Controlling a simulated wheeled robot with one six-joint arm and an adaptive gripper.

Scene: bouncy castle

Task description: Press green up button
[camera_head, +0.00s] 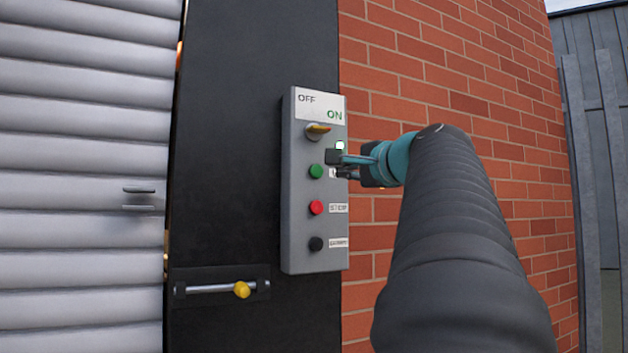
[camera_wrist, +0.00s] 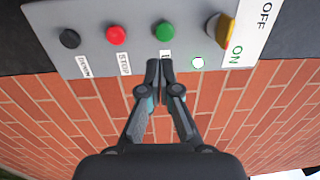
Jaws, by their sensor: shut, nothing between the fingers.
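The green button (camera_head: 316,171) is on a grey control box (camera_head: 300,225) on a black post, above the red button (camera_head: 316,207) and the black button (camera_head: 316,243). The green button also shows in the wrist view (camera_wrist: 164,31). My gripper (camera_head: 338,165) is shut and empty at the right edge of the box, beside the green button. In the wrist view its fingertips (camera_wrist: 160,66) cover part of the label by the green button. The tips look apart from the button; the exact gap to the box cannot be told.
A yellow rotary switch (camera_head: 318,131) sits above the green button, with a small lit white lamp (camera_head: 340,145) beside it. A brick wall (camera_head: 450,80) is at the right. A bolt with a yellow knob (camera_head: 242,289) and a grey shutter (camera_head: 80,180) are at the left.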

